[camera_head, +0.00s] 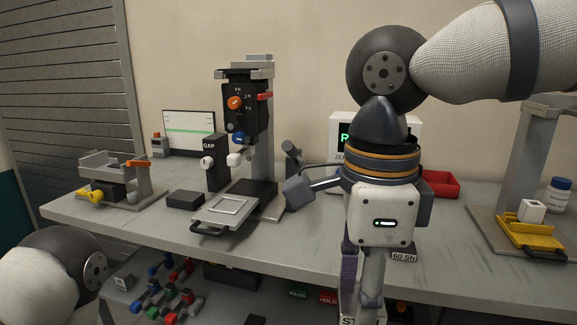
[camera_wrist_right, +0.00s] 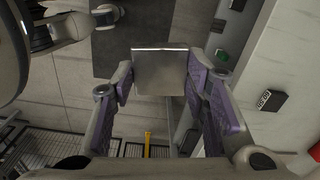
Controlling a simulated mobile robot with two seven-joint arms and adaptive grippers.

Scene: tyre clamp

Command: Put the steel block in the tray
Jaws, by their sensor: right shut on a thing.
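My right gripper (camera_head: 362,302) hangs down in front of the bench's front edge, fingers pointing down. In the right wrist view the gripper (camera_wrist_right: 162,88) is shut on the steel block (camera_wrist_right: 160,72), a flat grey metal face between its purple-padded fingers. In the head view a pale piece of the steel block (camera_head: 347,320) with letters "ST" shows at the bottom edge, mostly cut off. A red tray (camera_head: 456,186) lies at the back of the bench, partly behind my right arm. A grey sliding tray (camera_head: 222,219) with a handle sits under the press. My left gripper is not in view.
A gauge stand (camera_head: 241,100) rises mid-bench, with a dark block (camera_head: 185,199) beside it. A yellow fixture (camera_head: 530,235) holding a white cube stands at right near a bottle (camera_head: 558,195). A lower shelf holds coloured parts (camera_head: 165,290). The bench front between stand and right fixture is mostly clear.

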